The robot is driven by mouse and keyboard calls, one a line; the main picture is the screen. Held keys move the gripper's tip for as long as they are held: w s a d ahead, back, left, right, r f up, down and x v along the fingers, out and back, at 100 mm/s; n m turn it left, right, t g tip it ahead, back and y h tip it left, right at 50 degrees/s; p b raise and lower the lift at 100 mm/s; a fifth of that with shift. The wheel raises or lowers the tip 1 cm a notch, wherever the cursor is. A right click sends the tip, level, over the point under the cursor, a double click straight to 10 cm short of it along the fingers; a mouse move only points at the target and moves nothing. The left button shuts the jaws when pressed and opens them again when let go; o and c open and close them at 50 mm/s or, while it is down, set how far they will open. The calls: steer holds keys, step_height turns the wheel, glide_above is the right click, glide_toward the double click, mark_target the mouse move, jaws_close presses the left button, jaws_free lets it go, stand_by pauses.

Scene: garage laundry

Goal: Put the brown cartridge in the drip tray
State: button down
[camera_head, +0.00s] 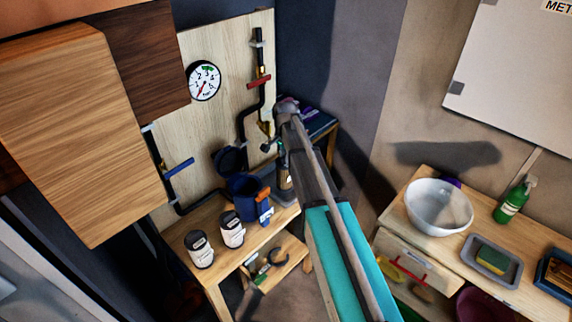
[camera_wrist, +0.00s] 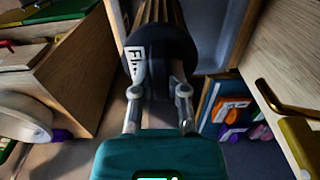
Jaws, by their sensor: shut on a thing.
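My gripper (camera_wrist: 159,95) is shut on the brown cartridge (camera_wrist: 156,12), which has brown ribbed sides, a dark end cap and a white label. The cartridge points away from the wrist camera, and its far end is cut off by the picture edge. I cannot tell for sure which thing is the drip tray. A grey tray (camera_head: 468,251) holding a sponge lies on the right counter, well away from my gripper.
A blue housing (camera_head: 243,205) and two pale canisters (camera_head: 200,251) (camera_head: 231,231) stand on the left wooden bench. A white bowl (camera_head: 438,207) and green bottle (camera_head: 512,201) stand on the right counter, above an open drawer. A gauge (camera_head: 204,81) and pipes are on the board.

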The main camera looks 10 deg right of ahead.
mark_target(285, 164)
steer(key=shift+w+f+b, duration=0.3)
steer(key=shift+f, duration=0.2)
steer(key=shift+f+b, duration=1.35)
steer(key=shift+f, duration=0.15)
steer(key=c, duration=0.6)
jaws_free()
steer(key=shift+c, duration=0.2)
steer(key=shift+r, duration=0.2)
step_height(285, 164, up, 12)
steer(key=p, duration=1.2)
